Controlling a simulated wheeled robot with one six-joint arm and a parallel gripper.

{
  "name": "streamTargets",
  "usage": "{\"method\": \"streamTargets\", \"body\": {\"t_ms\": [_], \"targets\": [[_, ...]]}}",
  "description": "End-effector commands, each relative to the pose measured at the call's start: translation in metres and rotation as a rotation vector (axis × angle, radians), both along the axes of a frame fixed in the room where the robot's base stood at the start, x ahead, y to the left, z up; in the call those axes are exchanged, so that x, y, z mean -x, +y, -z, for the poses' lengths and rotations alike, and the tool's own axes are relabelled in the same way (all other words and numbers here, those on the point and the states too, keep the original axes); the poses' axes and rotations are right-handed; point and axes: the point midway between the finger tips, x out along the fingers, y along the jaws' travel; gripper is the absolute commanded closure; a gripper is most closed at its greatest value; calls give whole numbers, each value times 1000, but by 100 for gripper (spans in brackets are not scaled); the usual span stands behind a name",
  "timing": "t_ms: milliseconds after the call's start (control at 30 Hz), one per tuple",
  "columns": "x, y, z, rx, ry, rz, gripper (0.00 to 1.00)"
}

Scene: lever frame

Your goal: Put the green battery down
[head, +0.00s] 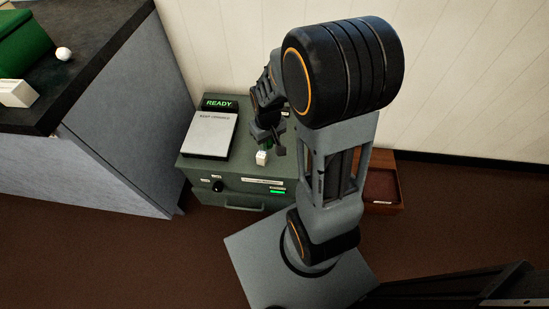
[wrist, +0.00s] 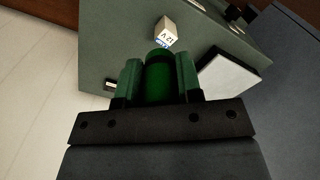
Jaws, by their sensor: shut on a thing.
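The green battery (wrist: 158,80) is a dark green cylinder, held between the two fingers of my gripper (wrist: 160,66) in the wrist view. In the head view my gripper (head: 268,139) is over the top of the green-grey cabinet (head: 245,172), and the battery is mostly hidden there by the gripper and arm. A small pale block (head: 261,158) sits on the cabinet top by the gripper. In the wrist view this block (wrist: 166,32) bears a "12 V" label and lies just beyond the battery's end. I cannot tell whether the battery touches the cabinet.
A sloped white panel (head: 210,135) and a lit "READY" display (head: 219,104) take up the cabinet's left side. A knob (head: 218,186) is on its front. A dark counter (head: 95,55) stands at left. A wooden tray (head: 397,205) is on the floor at right.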

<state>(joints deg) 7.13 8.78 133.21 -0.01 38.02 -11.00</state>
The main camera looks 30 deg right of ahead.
Motion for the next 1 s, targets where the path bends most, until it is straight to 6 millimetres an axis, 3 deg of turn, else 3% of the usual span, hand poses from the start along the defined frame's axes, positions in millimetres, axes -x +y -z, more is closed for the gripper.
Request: {"method": "streamTargets", "body": {"t_ms": [33, 100, 400, 567, 800, 1000], "targets": [[4, -2, 21, 1, -3, -1, 92], [9, -4, 30, 0, -1, -4, 92], [13, -11, 51, 0, -1, -11, 92], [-14, -22, 68, 0, 2, -12, 92], [-70, -42, 96, 0, 1, -12, 92], [-92, -50, 125, 0, 2, -13, 92]]}}
